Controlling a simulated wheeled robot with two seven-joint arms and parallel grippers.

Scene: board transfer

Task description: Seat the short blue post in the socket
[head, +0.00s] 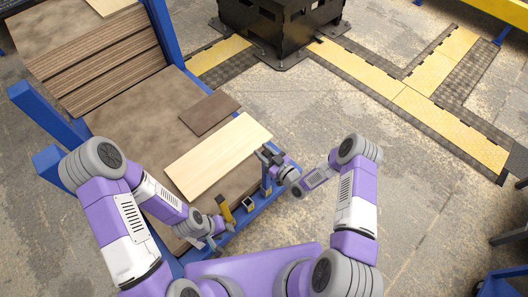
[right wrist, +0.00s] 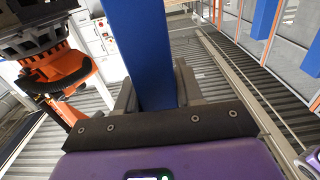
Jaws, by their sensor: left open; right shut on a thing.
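My right gripper (head: 270,157) is shut on the short blue post (head: 266,183), which hangs below it at the right end of the blue frame. The right wrist view shows the post (right wrist: 145,50) between the two grey fingers (right wrist: 156,90). The socket (head: 248,204), a small dark opening with a yellowish rim, sits on the frame's front edge, to the lower left of the post. The post appears apart from it. My left gripper (head: 212,236) is open, low at the front edge, beside a yellow upright piece (head: 226,212). Its fingertips are partly hard to make out.
A pale board (head: 218,155) and a small brown board (head: 209,112) lie on the brown table surface (head: 130,115). A stack of boards (head: 105,60) stands behind, near blue uprights (head: 165,30). A black machine base (head: 280,25) is at the back. Open floor (head: 430,180) lies to the right.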

